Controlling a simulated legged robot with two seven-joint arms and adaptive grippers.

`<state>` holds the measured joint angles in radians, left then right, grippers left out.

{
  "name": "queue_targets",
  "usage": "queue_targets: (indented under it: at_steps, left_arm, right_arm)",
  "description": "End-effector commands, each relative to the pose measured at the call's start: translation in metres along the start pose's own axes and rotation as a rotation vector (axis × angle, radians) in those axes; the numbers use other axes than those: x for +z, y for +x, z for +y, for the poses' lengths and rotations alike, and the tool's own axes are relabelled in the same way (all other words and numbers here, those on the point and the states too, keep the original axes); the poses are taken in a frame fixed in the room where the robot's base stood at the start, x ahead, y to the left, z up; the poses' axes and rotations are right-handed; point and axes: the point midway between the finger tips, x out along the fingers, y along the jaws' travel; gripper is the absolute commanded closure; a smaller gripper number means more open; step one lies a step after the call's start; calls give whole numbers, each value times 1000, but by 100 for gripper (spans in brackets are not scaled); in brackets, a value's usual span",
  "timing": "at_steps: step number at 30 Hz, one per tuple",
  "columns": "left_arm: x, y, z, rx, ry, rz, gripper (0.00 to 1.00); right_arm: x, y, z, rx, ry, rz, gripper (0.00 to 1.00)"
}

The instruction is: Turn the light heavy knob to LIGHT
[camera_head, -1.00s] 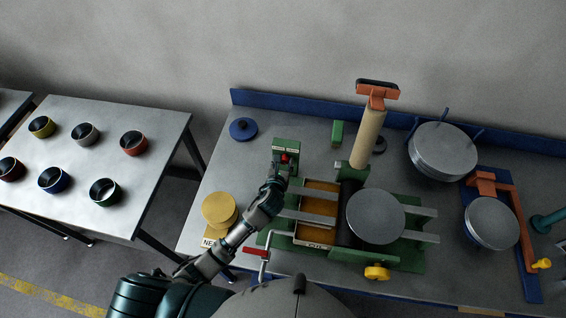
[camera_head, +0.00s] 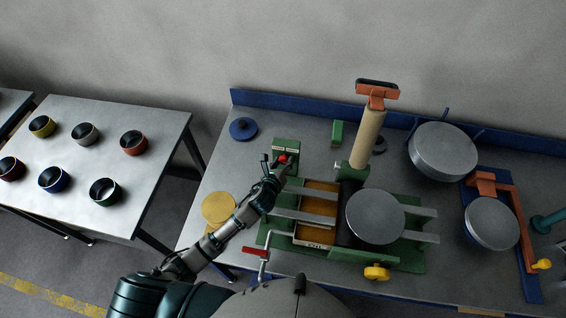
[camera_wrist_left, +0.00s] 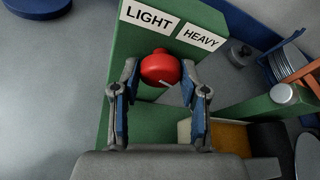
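The red light/heavy knob (camera_head: 283,158) sits on a green block (camera_head: 291,147) at the left back of the bench. In the left wrist view the knob (camera_wrist_left: 160,68) shows below two white labels, LIGHT (camera_wrist_left: 148,18) on the left and HEAVY (camera_wrist_left: 198,38) on the right. A short white line shows on the knob's near side; which label it marks I cannot tell. My left gripper (camera_head: 275,165) is open, its fingers apart. In the wrist view its fingertips (camera_wrist_left: 160,78) stand on either side of the knob, with small gaps.
A green press frame (camera_head: 410,255) with a grey disc (camera_head: 375,216) and orange tray stands to the right. A tan column (camera_head: 368,138) rises behind it. A red-handled crank (camera_head: 256,251) and yellow disc (camera_head: 219,208) are near my arm. A side table (camera_head: 100,150) holds several cups.

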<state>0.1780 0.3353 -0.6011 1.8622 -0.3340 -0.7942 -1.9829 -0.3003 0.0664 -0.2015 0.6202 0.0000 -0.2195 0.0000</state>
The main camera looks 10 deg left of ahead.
Motion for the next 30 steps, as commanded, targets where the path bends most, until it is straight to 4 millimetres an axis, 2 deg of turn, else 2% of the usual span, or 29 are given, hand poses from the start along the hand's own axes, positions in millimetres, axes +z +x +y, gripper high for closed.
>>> queue_targets:
  at_steps: [1,2,11,14,17,24,30]
  left_arm:
    - [0,0,1,0,0,0,39]
    - [0,0,1,0,0,0,35]
    - [0,-2,1,-2,0,-1,35]
    - [0,-9,1,-3,1,-2,35]
    - [0,-25,-1,-4,2,-1,35]
    - [-2,-79,-2,-2,3,1,35]
    - [-2,-109,-2,0,3,2,35]
  right_arm:
    - [0,0,1,1,-1,0,60]
    - [0,0,2,2,-1,-1,60]
    - [3,0,15,17,-5,-4,60]
    - [3,0,14,16,-4,-3,60]
    - [3,0,13,15,-4,-3,60]
    - [2,0,12,14,-4,-3,60]
    - [2,0,12,13,-4,-3,60]
